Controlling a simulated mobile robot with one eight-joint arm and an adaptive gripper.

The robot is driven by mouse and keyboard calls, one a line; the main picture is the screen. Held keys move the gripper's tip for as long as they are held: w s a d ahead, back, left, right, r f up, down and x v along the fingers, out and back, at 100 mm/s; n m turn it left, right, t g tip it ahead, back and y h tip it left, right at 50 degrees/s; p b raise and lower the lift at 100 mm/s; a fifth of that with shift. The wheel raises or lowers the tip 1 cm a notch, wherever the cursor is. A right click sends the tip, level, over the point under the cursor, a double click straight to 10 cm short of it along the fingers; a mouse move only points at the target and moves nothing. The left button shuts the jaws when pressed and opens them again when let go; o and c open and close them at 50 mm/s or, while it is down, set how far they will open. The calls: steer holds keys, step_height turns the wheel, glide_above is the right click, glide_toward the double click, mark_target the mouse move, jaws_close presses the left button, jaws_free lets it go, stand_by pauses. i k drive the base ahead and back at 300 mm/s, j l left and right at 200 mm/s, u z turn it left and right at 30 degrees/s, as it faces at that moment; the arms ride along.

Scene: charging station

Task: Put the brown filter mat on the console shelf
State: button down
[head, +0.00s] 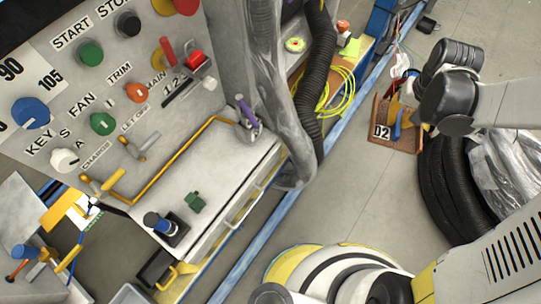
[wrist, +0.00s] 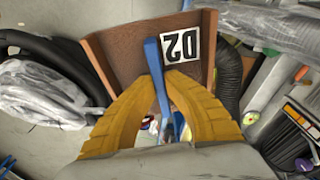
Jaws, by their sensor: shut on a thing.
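My gripper (wrist: 165,78) has its yellow fingers closed on a slim blue bar (wrist: 153,56), which looks like a tool handle. In the head view my gripper (head: 397,112) is at the right, over a brown open-topped bin (head: 388,143) marked with a white label that seems to read D2. The bin also shows in the wrist view (wrist: 118,52), just beyond the fingertips. I cannot tell whether the blue bar is clear of the bin. I cannot make out a brown filter mat for certain. The console shelf (head: 222,160) is the grey ledge with an orange rail, far left of my gripper.
The shelf holds a green block (head: 194,202), a blue-topped part (head: 160,222) and a purple-handled item (head: 246,115). A ribbed black hose (head: 318,70) and a grey column stand between shelf and gripper. Black coiled hose (head: 450,190) lies right of the bin. Mid-floor is clear.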

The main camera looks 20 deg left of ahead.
mark_target(218, 165)
steer(key=i+l+z, duration=0.1)
steer(key=z, duration=0.35)
steer(key=i+l+z, duration=0.1)
steer(key=z, duration=0.35)
steer(key=i+z, duration=0.1)
steer(key=z, duration=0.35)
steer(key=i+l+u, duration=0.15)
steer(key=i+u, duration=0.3)
steer(key=u, duration=0.5)
steer(key=i+l+u, duration=0.1)
steer(key=u, duration=0.85)
steer(key=l+u, duration=0.1)
steer(key=u, duration=0.35)
steer(key=i+l+u, duration=0.1)
steer(key=u, duration=0.4)
steer(key=l+u, duration=0.1)
steer(key=u, duration=0.85)
steer(key=i, duration=0.45)
